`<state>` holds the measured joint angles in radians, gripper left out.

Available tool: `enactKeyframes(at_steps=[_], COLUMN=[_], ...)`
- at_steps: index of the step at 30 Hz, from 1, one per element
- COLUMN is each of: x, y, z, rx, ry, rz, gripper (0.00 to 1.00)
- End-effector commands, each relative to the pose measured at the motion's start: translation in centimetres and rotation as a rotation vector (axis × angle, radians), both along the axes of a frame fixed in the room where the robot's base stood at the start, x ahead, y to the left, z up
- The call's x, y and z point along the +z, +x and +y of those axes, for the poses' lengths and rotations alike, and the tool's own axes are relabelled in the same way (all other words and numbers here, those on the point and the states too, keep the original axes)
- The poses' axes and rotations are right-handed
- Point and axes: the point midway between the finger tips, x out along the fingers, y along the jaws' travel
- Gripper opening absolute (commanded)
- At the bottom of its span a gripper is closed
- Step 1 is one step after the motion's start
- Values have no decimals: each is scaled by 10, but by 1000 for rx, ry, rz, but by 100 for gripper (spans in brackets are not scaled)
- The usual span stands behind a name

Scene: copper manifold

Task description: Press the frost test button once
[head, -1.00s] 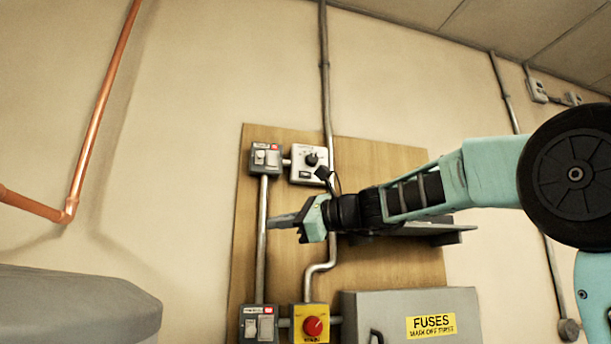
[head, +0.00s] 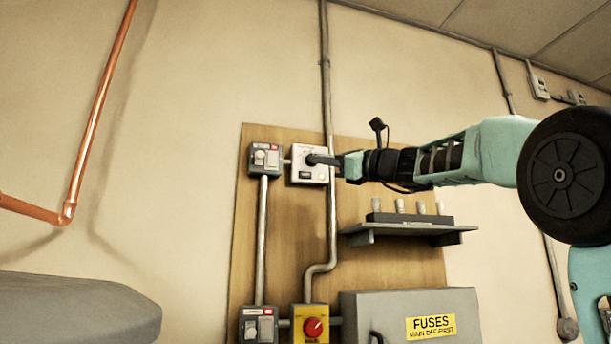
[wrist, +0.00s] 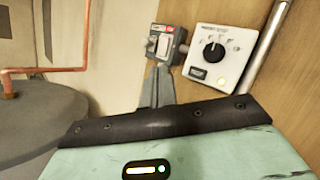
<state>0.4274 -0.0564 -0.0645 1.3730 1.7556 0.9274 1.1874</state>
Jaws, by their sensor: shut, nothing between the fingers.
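The white control box (head: 297,177) is at the top of the wooden board, and it also shows in the wrist view (wrist: 230,40). In the wrist view its face has a black dial (wrist: 213,51), a small dark rectangle (wrist: 211,73) and a pale round spot (wrist: 222,81) near the lower edge. I cannot read which is the frost test button. In the wrist view the fingertips (wrist: 163,70) appear left of the box. Contact cannot be told.
Below are a shelf (head: 400,229) with several small pieces, a red knob on yellow (head: 314,327), another switch (head: 259,325) and a fuse box (head: 385,305).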

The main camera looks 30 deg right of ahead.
Motion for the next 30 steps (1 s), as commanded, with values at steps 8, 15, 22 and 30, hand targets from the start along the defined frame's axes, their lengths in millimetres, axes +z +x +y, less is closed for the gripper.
enactKeyframes(at_steps=[8, 15, 22, 30], x=[2, 3, 1, 0], y=[25, 57, 78, 84], z=[-7, -16, -22, -24], rx=[0, 1, 1, 0], ry=[1, 2, 0, 0], rz=[2, 2, 2, 0], gripper=[0, 0, 0, 0])
